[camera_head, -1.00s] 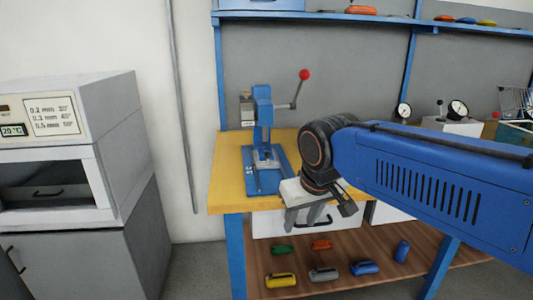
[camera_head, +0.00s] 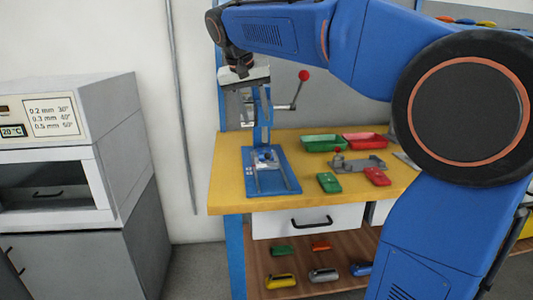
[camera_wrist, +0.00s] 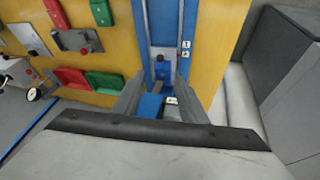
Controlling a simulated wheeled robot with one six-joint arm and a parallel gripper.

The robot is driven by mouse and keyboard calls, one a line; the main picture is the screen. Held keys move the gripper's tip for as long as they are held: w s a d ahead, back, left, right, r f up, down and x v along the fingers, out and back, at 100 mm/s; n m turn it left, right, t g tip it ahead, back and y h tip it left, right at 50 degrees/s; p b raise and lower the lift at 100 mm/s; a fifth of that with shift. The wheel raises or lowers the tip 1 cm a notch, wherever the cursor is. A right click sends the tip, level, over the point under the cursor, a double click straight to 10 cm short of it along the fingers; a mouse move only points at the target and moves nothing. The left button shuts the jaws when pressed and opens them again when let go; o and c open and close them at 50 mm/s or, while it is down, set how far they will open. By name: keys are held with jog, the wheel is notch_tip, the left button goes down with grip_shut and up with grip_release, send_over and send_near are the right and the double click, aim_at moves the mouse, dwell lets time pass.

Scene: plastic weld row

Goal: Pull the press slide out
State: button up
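The blue press (camera_head: 263,133) stands on the left part of the yellow workbench. The press slide (camera_head: 264,160), a small grey carriage, sits on rails on the blue base plate (camera_head: 283,183), near the column. In the wrist view the slide (camera_wrist: 162,68) lies between the rails, just beyond my fingertips. My gripper (camera_head: 254,116) points down in front of the press head, above the slide and apart from it, and hides part of the head. Its two fingers (camera_wrist: 160,84) are spread with nothing held. The press lever ends in a red knob (camera_head: 304,75).
Right of the press are a green tray (camera_head: 324,143), a red tray (camera_head: 365,140), a grey fixture (camera_head: 358,164), a green part (camera_head: 328,182) and a red part (camera_head: 376,176). A drawer (camera_head: 307,221) is below. My arm hides the bench's right side.

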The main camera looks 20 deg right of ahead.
aim_at(266, 154)
jog(key=x, duration=1.7)
jog(key=shift+w+f, duration=0.1)
jog(key=shift+w, duration=0.2)
grip_shut()
jog(key=s+a, duration=0.1)
jog(key=s, duration=0.3)
jog(key=s+a, duration=0.1)
jog(key=s, duration=0.4)
jog(key=s+a, duration=0.1)
jog(key=s, duration=0.3)
jog(key=shift+s+a, duration=0.15)
jog(key=shift+a, duration=0.25)
